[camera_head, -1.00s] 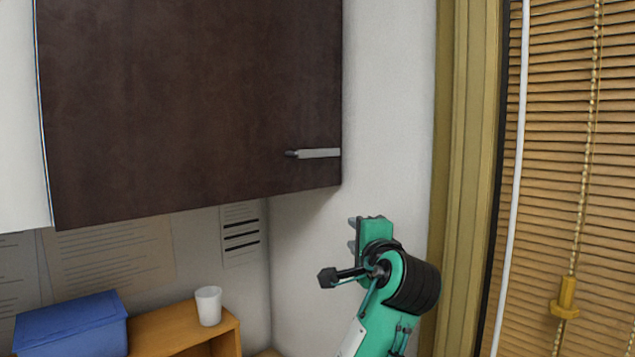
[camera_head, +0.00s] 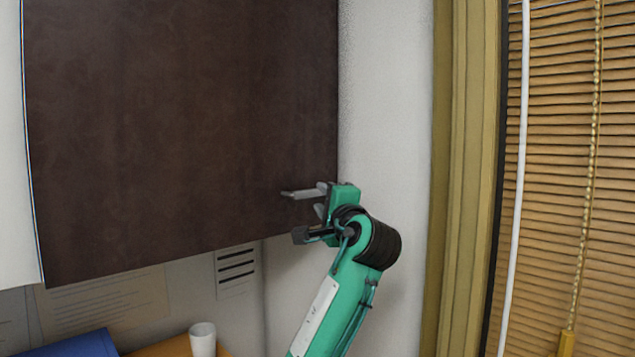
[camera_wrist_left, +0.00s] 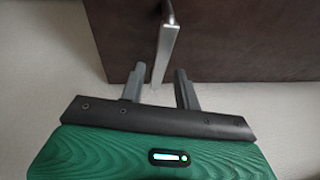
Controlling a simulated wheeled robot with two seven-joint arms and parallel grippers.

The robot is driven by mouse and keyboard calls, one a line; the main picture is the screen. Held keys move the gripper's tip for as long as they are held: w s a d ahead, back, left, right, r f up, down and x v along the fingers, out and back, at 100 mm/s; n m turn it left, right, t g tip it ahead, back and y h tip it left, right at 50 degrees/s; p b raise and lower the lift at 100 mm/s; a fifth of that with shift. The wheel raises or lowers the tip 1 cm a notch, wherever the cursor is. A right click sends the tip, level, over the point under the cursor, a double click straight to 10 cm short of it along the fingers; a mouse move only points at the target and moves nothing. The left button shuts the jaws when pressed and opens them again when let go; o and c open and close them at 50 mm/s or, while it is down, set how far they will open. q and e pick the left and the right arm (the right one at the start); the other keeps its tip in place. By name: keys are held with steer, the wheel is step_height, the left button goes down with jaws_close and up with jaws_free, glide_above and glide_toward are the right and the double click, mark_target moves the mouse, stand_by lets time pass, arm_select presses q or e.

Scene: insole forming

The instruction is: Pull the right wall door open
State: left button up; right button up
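The dark brown wall door (camera_head: 180,120) fills the upper left of the head view and looks shut. Its grey bar handle (camera_head: 298,193) sits near its lower right corner. My left gripper (camera_head: 321,199) is at the handle's right end. In the left wrist view, the gripper (camera_wrist_left: 160,72) is open, and the near end of the handle (camera_wrist_left: 166,45) lies between its two fingertips with a gap on each side. The fingers partly hide the handle in the head view. My right gripper is in neither view.
A white cup (camera_head: 203,341) and a blue box (camera_head: 75,346) are below the door at the lower left. A pale wall (camera_head: 385,130) is right of the door, then a yellowish frame (camera_head: 468,180) and slatted blinds (camera_head: 565,150) with a hanging cord.

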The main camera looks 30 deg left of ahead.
arm_select(q)
steer(key=shift+p+x, duration=0.7)
steer(key=shift+x, duration=1)
jaws_close()
